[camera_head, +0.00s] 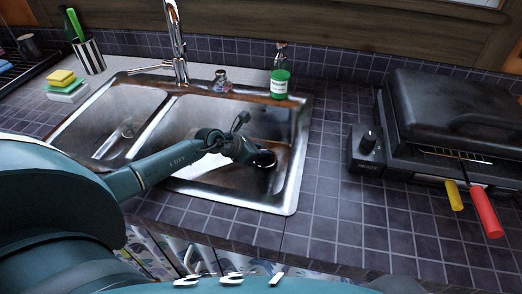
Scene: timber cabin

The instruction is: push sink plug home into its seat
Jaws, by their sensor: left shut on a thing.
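The steel double sink (295,185) is set in the tiled counter in the middle of the view. My left arm reaches in from the left over the right basin. My left gripper (252,154) is low in that basin, shut on a small dark round plug (264,159). The plug is at or just above the basin floor; I cannot tell whether it touches its seat. The seat is hidden under the plug and gripper. My right gripper is not in view.
A chrome faucet (178,45) stands behind the sink, and a green soap bottle (280,83) at its back right corner. Sponges (66,86) and a utensil cup (89,56) are at the left. A black grill (450,110) with red and yellow handles occupies the right counter.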

